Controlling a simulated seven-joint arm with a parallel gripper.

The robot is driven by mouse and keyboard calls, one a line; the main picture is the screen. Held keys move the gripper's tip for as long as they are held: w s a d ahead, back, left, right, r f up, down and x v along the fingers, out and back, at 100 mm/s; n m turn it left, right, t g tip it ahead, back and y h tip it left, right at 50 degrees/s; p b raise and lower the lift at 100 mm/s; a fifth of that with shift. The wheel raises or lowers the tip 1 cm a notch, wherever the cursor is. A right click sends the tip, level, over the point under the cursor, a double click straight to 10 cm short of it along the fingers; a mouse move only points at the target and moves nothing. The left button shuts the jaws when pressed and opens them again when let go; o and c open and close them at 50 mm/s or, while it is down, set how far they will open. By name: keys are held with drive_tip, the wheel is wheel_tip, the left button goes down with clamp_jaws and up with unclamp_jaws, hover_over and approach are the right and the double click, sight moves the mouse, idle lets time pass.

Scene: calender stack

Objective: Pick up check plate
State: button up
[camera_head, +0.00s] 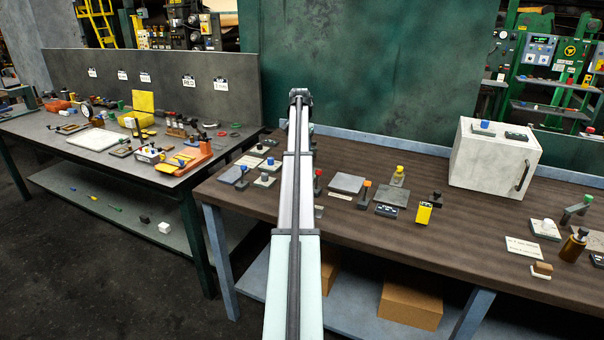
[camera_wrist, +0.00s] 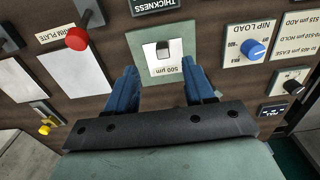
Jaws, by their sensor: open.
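In the wrist view a pale grey-green plate (camera_wrist: 178,72) marked "500 µm" lies flat on the brown bench, with a dark-topped knob (camera_wrist: 162,50) on it. It is the likeliest check plate, but no label reading "check plate" is legible. My gripper (camera_wrist: 160,75) has two blue fingers, spread apart, one on each side of the plate's near part. Nothing is held between them. The height of the fingers above the bench is hard to tell. In the head view my arm hides the gripper and this plate.
A yellow knob (camera_wrist: 45,129) is lower left. In the head view a white box (camera_head: 490,160) stands on the right bench.

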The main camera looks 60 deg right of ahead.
drive_tip(key=shift+w+d+f, duration=0.1)
drive_tip(key=shift+d+f, duration=0.1)
drive_tip(key=shift+f, duration=1.95)
drive_tip(key=shift+d+f, duration=0.15)
drive_tip(key=shift+f, duration=1.95)
drive_tip(key=shift+c, duration=0.4)
clamp_jaws()
